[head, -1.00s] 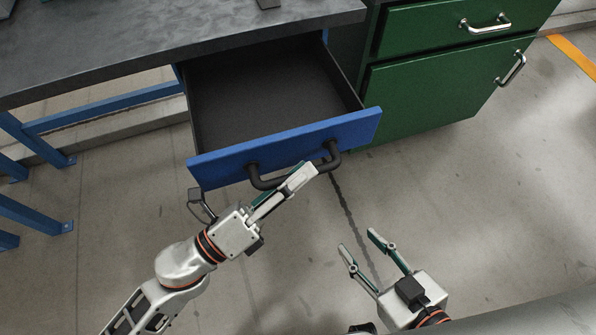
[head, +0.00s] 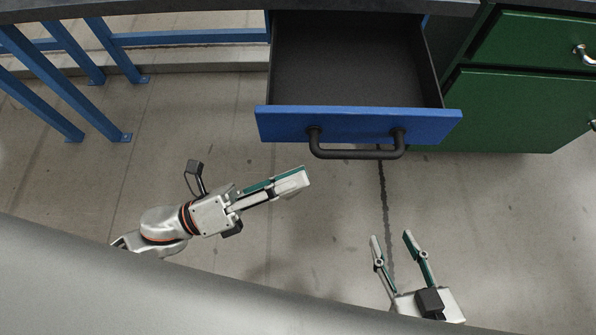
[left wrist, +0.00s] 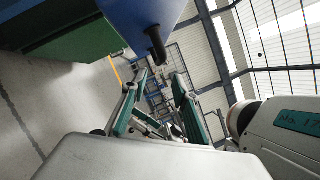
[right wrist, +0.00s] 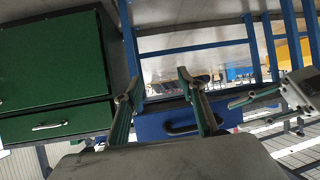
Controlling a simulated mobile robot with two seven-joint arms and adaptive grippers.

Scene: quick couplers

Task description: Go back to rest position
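The blue drawer (head: 358,125) stands pulled out and empty below the bench top, its black handle (head: 355,154) on the front. My left gripper (head: 300,180) is below and left of the handle, apart from it. The left wrist view shows its fingers (left wrist: 158,82) spread with nothing between them and the handle (left wrist: 156,45) beyond. My right gripper (head: 391,238) is below the drawer, pointing towards it, fingers apart and empty. The right wrist view shows its open fingers (right wrist: 160,82) and the blue drawer front (right wrist: 190,118) beyond.
A green cabinet (head: 510,110) with metal handles stands right of the drawer. Blue bench legs (head: 65,65) are at the left. The dark bench top (head: 180,8) runs along the upper edge. The concrete floor (head: 310,240) around both grippers is clear.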

